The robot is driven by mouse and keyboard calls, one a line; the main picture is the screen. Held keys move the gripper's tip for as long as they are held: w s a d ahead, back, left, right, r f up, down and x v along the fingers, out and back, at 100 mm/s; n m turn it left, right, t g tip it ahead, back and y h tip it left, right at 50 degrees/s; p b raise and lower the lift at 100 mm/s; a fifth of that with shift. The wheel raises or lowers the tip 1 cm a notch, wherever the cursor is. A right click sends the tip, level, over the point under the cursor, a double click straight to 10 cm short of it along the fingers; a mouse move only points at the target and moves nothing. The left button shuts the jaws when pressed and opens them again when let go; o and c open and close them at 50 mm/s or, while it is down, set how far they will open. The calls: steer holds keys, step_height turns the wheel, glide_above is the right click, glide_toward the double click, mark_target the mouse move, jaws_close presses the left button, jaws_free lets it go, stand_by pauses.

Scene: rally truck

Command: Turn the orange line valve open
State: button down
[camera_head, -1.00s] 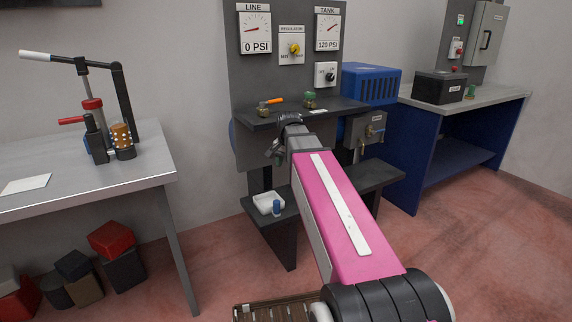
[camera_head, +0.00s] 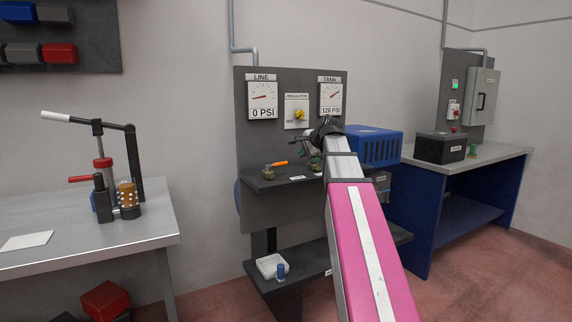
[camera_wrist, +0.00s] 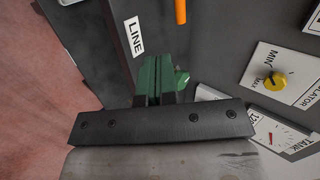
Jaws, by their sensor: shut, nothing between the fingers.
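The line valve has an orange lever (camera_head: 279,163) on a small brass body (camera_head: 268,173), on the left part of the panel's dark shelf. The lever points to the right in the head view. Part of the orange lever (camera_wrist: 181,11) shows at the top edge of the wrist view, beyond my fingertips and apart from them. My gripper (camera_head: 297,138) is above the shelf, right of and higher than the lever. In the wrist view my gripper's green fingers (camera_wrist: 158,63) are together and empty. The line gauge (camera_head: 262,98) reads 0 PSI.
A green-topped fitting (camera_head: 315,160) stands on the shelf right of the lever, close under my gripper. The regulator's yellow knob (camera_head: 298,115) and the tank gauge (camera_head: 331,98), at 120 PSI, are on the panel behind. A blue box (camera_head: 372,147) stands to the right.

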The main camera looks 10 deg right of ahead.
glide_toward(277, 165)
steer(key=w+f, duration=0.4)
steer(key=w, duration=0.1)
steer(key=shift+w+d+f, duration=0.15)
steer(key=shift+d+f, duration=0.15)
steer(key=shift+f, duration=0.05)
steer(key=shift+w+a+f, duration=0.1)
steer(key=shift+w+a, duration=0.1)
steer(key=shift+w, duration=0.2)
